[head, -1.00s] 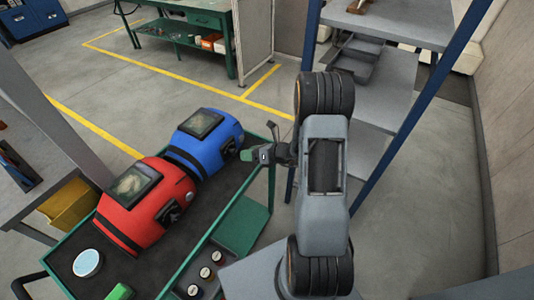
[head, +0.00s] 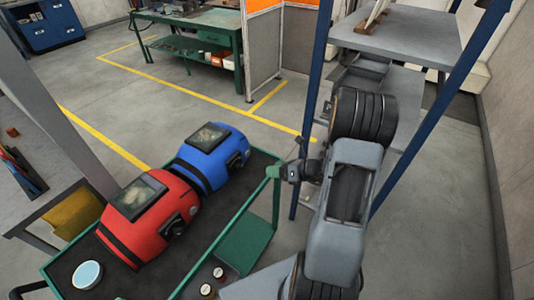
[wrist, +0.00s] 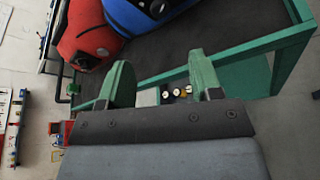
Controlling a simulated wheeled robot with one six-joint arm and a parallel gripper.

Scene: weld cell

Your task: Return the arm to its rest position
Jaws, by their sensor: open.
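My gripper (wrist: 160,85) is open and empty in the wrist view, with its two green fingers spread apart. In the head view my gripper (head: 276,171) is at the right end of the green cart (head: 265,192), near its corner, and the fingers are partly hidden by the angle. My arm is bent, with its large grey link on the right side of the head view. A red welding helmet (head: 150,222) and a blue welding helmet (head: 213,155) lie side by side on the cart's dark top, apart from my gripper.
A shelf rack with a blue post (head: 313,105) stands close behind my arm. A round light-blue lid (head: 87,275) lies on the cart, and small jars (head: 207,290) sit at its front side. A green workbench (head: 195,35) stands at the back. Floor at right is clear.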

